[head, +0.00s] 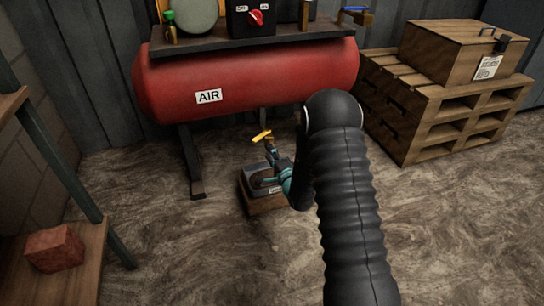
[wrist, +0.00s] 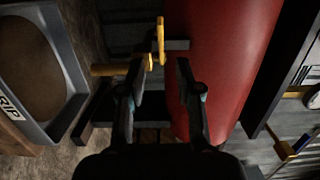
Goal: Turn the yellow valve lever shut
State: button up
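The yellow valve lever (head: 262,136) shows below the front of the red air tank, just left of my arm. In the wrist view the lever (wrist: 160,40) stands upright in the picture, beside a brass pipe piece (wrist: 108,70). My gripper (wrist: 160,64) is open, with its two dark fingers apart and nothing between their pads that I can make out. The lever's lower end lines up with the gap between the fingertips. I cannot tell whether any finger touches it. In the head view my wrist hides part of the gripper and valve.
The red tank (head: 250,78), labelled AIR, hangs close above the lever. A drip tray (wrist: 72,75) on a wooden block (head: 262,206) sits below. A pallet stack (head: 425,115) with a crate (head: 465,50) is right. A brick (head: 54,249) lies on a left shelf. A blue lever (head: 355,9) is top right.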

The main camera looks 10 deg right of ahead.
jog(key=shift+s+d, duration=0.15)
jog(key=shift+s, duration=0.4)
